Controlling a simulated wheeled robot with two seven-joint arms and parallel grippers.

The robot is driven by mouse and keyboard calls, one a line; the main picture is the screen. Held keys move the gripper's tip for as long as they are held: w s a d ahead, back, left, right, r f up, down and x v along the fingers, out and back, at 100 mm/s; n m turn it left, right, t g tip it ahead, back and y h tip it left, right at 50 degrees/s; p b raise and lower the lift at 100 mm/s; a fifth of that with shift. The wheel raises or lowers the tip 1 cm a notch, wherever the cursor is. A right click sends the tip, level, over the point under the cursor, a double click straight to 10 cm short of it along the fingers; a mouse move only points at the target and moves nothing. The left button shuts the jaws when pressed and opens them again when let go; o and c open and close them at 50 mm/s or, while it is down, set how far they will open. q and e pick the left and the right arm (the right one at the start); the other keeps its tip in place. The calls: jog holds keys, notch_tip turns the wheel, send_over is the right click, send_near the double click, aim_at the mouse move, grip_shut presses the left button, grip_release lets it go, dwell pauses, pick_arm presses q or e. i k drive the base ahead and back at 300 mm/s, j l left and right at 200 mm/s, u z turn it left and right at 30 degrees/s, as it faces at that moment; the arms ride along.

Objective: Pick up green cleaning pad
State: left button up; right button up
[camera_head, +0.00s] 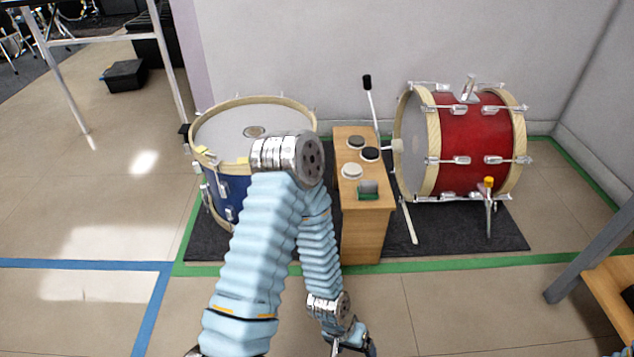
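The green cleaning pad (368,195) lies at the front end of the top of a narrow wooden stand (362,226), with a grey piece at its upper side. My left arm reaches up in front of the blue drum and folds back down. My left gripper (352,344) is at the bottom edge, below and in front of the stand, well apart from the pad. It is partly cut off, so I cannot tell whether it is open. My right gripper is not in view.
Several round pads, white (352,171) and black (370,154), lie on the stand behind the green pad. A blue drum (228,190) stands left and a red bass drum (474,143) right, on a dark mat (460,232). A wooden bench edge (612,300) is at the lower right.

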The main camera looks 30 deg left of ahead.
aim_at(367, 189)
jog(key=u, duration=0.8)
